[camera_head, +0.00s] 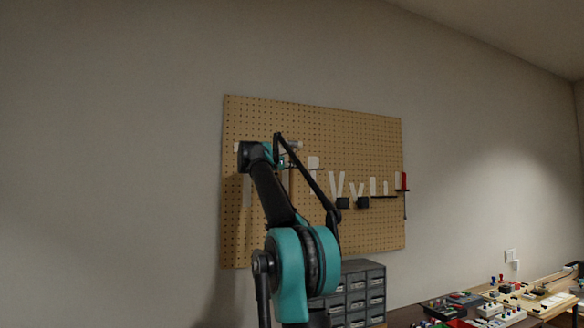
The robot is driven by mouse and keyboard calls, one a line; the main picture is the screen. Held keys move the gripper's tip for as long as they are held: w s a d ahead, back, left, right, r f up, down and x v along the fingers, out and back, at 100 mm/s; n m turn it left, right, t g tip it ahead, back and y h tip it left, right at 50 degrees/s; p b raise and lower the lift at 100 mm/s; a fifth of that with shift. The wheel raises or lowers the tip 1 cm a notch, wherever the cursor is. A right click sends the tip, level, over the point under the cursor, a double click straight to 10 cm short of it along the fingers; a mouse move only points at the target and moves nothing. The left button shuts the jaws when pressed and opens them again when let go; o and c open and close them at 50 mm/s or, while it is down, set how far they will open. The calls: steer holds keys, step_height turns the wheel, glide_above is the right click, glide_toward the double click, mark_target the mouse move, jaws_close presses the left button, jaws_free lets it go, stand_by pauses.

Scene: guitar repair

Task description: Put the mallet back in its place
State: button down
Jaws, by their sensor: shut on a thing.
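My gripper (284,163) is at the upper left part of the pegboard, small in the picture and partly hidden by my own arm. It is shut on what looks like the mallet (295,146), whose pale grey head shows just right of my arm. A thin handle seems to hang down below the head. The mallet is in front of the board; I cannot tell whether it touches the board or a hook.
The tan pegboard (330,118) on the wall carries white tool shapes (338,184), small black holders (362,203) and a red-handled tool (403,181). A grey drawer cabinet (362,293) stands below. A bench with pedals (492,309) is at lower right. The left wall is bare.

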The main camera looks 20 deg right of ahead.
steer(key=shift+w, duration=1.2)
steer(key=shift+f, duration=0.55)
stand_by(0.6)
steer(key=c, duration=1.4)
jaws_free()
steer(key=shift+c, duration=0.2)
steer(key=v, duration=1.2)
